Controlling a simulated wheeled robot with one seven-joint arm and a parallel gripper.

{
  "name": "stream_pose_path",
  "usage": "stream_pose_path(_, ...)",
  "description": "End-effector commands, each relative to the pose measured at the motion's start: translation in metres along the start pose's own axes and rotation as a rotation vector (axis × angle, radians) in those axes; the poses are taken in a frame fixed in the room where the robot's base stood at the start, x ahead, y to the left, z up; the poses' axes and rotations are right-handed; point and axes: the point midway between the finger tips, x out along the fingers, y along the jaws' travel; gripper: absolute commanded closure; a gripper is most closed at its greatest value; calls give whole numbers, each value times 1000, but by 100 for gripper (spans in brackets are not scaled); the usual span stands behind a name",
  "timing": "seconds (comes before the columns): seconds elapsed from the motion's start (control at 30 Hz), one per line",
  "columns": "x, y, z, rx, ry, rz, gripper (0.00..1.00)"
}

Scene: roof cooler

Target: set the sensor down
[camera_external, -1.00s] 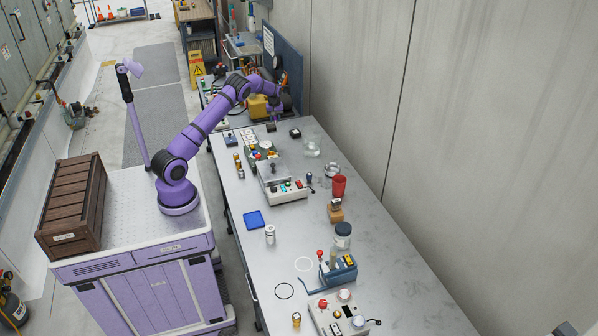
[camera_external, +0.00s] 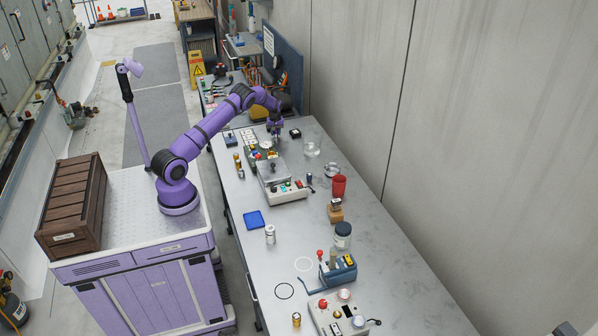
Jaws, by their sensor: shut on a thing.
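My gripper (camera_external: 276,130) points down over the far part of the bench, just beyond the grey scale-like device. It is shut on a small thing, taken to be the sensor. The sensor is mostly hidden by the fingers and too small to make out. I cannot tell whether it touches the surface below. The grey device (camera_external: 270,172) has a flat plate on top and a front panel with coloured buttons (camera_external: 289,189).
A small black box (camera_external: 295,133) lies right of my gripper. Clear glassware (camera_external: 312,149), a red cup (camera_external: 339,186) and a dark-lidded jar (camera_external: 343,236) stand along the right side. A blue tray (camera_external: 253,219) lies near the left edge. The bench middle has free room.

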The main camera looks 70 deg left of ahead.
Motion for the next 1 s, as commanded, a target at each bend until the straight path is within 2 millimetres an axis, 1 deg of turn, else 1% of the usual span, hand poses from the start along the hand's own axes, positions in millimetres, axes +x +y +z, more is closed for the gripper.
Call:
stream_pose_path(0.1, 3, 0, 0, 0, 0, 0, 91)
stream_pose_path(0.13, 3, 0, 0, 0, 0, 0, 64)
stream_pose_path(0.23, 2, 0, 0, 0, 0, 0, 41)
stream_pose_path(0.5, 2, 0, 0, 0, 0, 0, 40)
stream_pose_path(0.63, -5, 0, 0, 0, 0, 0, 40)
stream_pose_path(0.77, -24, 1, 0, 0, 1, 2, 40)
stream_pose_path(1.0, -73, 0, 0, -1, 1, 1, 40)
